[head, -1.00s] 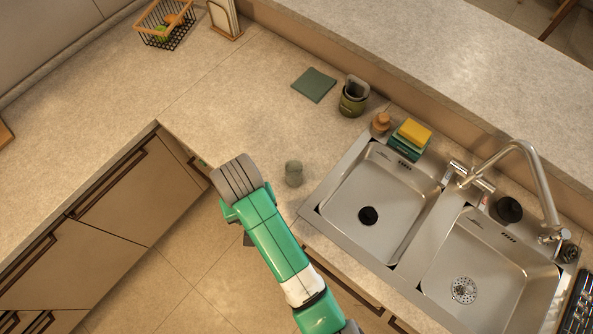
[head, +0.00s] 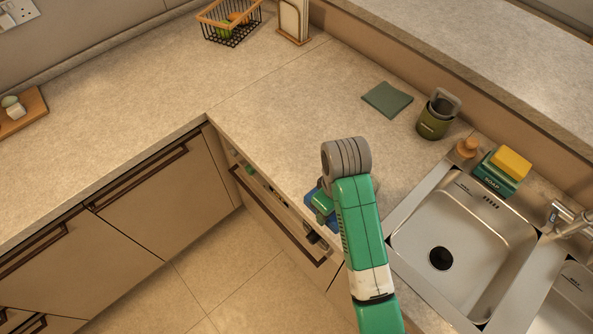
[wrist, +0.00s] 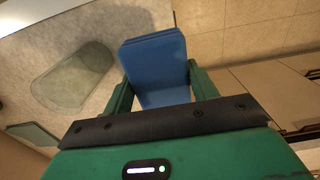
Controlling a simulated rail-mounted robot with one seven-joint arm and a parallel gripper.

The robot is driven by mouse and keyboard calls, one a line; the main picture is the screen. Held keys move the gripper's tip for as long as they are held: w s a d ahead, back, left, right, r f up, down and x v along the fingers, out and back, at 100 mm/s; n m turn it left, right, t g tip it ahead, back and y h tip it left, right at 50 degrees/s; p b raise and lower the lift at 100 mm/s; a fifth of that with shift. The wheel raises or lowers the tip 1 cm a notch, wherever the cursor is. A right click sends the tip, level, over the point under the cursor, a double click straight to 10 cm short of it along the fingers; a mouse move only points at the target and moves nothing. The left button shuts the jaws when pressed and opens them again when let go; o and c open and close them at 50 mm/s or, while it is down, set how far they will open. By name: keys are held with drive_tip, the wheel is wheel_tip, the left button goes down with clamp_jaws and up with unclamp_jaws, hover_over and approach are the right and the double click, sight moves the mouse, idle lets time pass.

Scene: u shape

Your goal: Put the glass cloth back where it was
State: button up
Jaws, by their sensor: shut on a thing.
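A blue folded cloth (wrist: 155,55) is between the two green fingers of my gripper (wrist: 160,88) in the wrist view, and the gripper is shut on it. In the head view a bit of the blue cloth (head: 311,199) shows beside my gripper (head: 322,205), at the counter's front edge; my arm hides the rest. A second, grey-green folded cloth (head: 387,99) lies flat on the counter; it also shows in the wrist view (wrist: 32,134). I cannot tell from the frames which cloth is the glass cloth.
A wire basket (head: 231,22) is at the back. The left counter is mostly clear.

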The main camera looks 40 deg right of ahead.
drive_tip(key=b, duration=0.6)
hover_over(318, 170)
drive_tip(key=shift+f, duration=0.7)
wheel_tip(318, 170, down, 4)
drive_tip(key=shift+r+b, duration=0.15)
drive_tip(key=shift+b, duration=0.7)
drive_tip(key=shift+r, duration=0.1)
drive_tip(key=o, duration=0.9)
drive_tip(key=shift+o, duration=0.2)
